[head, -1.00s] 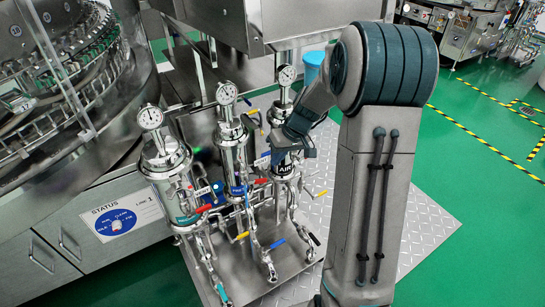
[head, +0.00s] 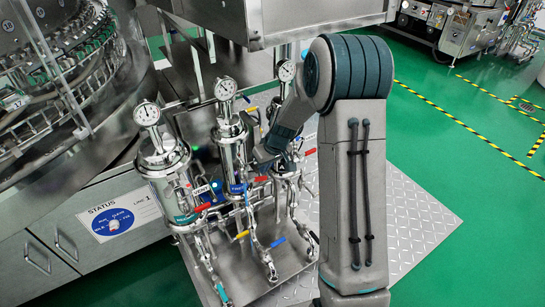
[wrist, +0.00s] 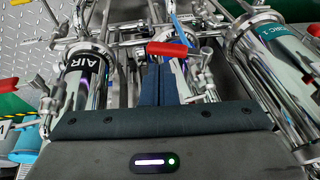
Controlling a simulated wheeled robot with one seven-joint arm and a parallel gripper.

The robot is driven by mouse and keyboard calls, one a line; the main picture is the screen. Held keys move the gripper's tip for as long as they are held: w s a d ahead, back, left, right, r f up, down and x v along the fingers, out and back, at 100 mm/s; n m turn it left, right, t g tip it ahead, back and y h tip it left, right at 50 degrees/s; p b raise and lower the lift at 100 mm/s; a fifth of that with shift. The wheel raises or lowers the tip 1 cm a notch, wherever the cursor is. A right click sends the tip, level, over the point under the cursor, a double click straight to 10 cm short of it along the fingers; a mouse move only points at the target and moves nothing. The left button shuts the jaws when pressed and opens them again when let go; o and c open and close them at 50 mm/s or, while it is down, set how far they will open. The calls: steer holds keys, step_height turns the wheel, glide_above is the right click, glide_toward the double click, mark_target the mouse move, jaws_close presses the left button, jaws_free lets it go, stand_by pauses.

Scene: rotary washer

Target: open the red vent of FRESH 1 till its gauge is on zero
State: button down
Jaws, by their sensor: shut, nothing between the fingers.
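The middle steel housing (head: 231,135) carries a blue label (head: 237,188), too small to read, and a round gauge (head: 225,88) on top. Its needle cannot be read surely. In the wrist view a red handle (wrist: 166,48) lies crosswise over the middle housing, just beyond my fingertips. My gripper (wrist: 160,68) is shut and empty, its fingers close to the red handle; I cannot tell whether they touch. In the head view my wrist (head: 268,153) is between the middle and right housings, and the fingertips are hard to make out.
The AIR housing (wrist: 84,80) stands on one side and a teal-labelled housing (wrist: 262,55) on the other, both close to my gripper. Thin pipes and coloured levers, including a yellow one (head: 241,235), crowd the area. Open tread-plate floor (head: 420,220) lies to the right.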

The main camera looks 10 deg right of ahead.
steer(key=shift+a+f, duration=0.2)
steer(key=shift+f, duration=0.35)
steer(key=shift+d, duration=0.25)
steer(key=shift+a, duration=0.1)
steer(key=shift+a+f+y+b, duration=0.1)
steer(key=shift+f+y+b, duration=0.05)
steer(key=shift+y+b, duration=0.2)
